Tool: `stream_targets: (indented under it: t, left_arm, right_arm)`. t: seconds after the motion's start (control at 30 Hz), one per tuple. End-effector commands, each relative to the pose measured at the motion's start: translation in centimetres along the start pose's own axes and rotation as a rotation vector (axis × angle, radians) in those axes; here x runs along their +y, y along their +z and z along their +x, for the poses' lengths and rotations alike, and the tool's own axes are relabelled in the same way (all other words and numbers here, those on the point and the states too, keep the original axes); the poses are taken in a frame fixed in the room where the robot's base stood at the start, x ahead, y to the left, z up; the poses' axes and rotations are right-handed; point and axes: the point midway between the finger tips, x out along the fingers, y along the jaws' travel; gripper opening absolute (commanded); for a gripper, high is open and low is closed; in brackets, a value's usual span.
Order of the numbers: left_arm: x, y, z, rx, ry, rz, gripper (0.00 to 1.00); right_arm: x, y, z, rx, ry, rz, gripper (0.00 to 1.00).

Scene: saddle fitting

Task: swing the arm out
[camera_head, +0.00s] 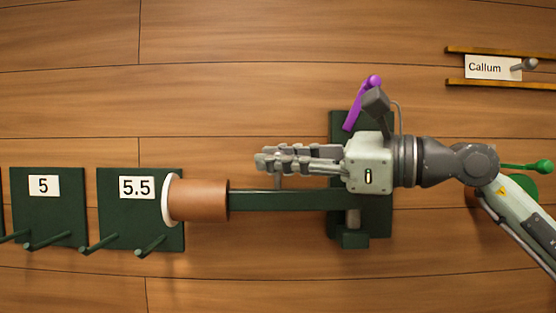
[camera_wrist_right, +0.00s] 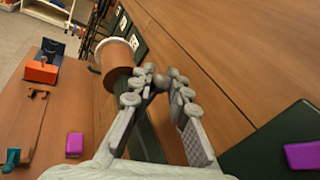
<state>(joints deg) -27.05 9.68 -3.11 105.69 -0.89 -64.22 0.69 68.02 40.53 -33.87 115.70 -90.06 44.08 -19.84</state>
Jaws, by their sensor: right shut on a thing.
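The arm is a dark green bar (camera_head: 285,200) running left from a green wall bracket (camera_head: 380,225). A brown cylinder (camera_head: 200,200) with a white disc (camera_head: 168,200) sits on its left end, overlapping the 5.5 panel in the picture. In the right wrist view, the fingertips (camera_wrist_right: 158,82) close around a dark rounded knob (camera_wrist_right: 161,82), with the cylinder (camera_wrist_right: 113,57) just beyond. My left gripper is out of view.
Green panels marked 5 (camera_head: 45,215) and 5.5 (camera_head: 120,215) carry pegs at the left. A purple lever (camera_head: 353,108) is at the bracket's top. A Callum card (camera_head: 487,68) sits between wooden rails at the upper right. The wrist view shows an orange box (camera_wrist_right: 41,71).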

Motion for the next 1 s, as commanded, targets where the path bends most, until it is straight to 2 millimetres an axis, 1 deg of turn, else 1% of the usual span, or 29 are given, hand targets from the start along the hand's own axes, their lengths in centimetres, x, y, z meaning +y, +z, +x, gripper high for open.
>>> stream_targets:
  t: [0.27,0.5,0.7,1.0]
  left_arm:
    - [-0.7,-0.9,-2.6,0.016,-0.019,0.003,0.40]
    - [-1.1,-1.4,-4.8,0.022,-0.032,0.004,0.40]
    - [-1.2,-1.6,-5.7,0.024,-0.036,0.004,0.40]
    - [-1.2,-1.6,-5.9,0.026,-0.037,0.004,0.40]
  right_arm:
    - [1.6,0.5,-1.1,-0.072,0.173,0.003,0.00]
    - [3.1,1.2,-2.6,-0.147,0.366,0.002,0.00]
    - [4.0,1.6,-3.9,-0.200,0.506,0.000,0.00]
    - [4.7,1.9,-5.3,-0.250,0.641,-0.001,0.00]
